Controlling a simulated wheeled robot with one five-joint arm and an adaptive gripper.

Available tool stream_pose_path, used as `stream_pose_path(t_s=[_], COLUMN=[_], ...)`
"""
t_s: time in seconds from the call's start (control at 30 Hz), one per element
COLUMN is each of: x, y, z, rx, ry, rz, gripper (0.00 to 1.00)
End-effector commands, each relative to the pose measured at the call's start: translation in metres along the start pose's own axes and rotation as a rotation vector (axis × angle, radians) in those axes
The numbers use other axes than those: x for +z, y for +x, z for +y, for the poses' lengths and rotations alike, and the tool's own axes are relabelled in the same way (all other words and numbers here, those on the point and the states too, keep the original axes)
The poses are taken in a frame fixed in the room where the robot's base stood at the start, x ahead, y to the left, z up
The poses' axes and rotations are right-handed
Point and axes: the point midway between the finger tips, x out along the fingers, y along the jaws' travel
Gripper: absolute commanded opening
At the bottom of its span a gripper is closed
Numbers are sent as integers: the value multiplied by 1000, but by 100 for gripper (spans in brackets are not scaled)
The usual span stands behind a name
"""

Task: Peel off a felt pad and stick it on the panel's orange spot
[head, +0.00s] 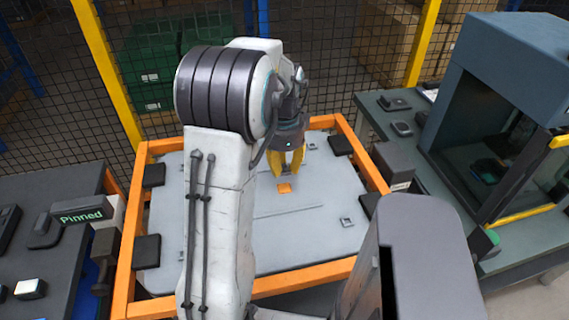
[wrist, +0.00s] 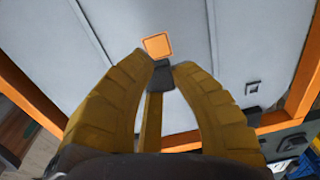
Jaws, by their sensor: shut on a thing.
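The grey panel (head: 290,240) lies in an orange frame. Its orange spot (head: 285,188) shows just below my gripper (head: 289,172) in the head view. In the wrist view the orange spot (wrist: 158,45) lies just beyond my yellow fingertips (wrist: 160,68). My gripper is shut on a small dark felt pad (wrist: 161,76), which shows between the fingertips. The pad is right beside the orange spot in the picture; I cannot tell whether it touches the panel. In the head view the fingers hide the pad.
A dark bench with a "Pinned" sign (head: 82,215) stands at the left. A bench with a blue-grey cabinet (head: 510,60) stands at the right. The frame has dark corner blocks (head: 147,250). A mesh fence with yellow posts (head: 108,75) runs behind. The panel around the spot is mostly clear.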

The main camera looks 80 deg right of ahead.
Motion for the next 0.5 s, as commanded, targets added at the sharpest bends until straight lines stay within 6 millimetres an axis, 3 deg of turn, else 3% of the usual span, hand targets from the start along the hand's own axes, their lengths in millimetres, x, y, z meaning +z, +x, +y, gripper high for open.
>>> stream_pose_path(t_s=[0.5], x=[1], y=[43], z=[1], rx=[1], ry=[-2], rz=[-1], gripper=[0])
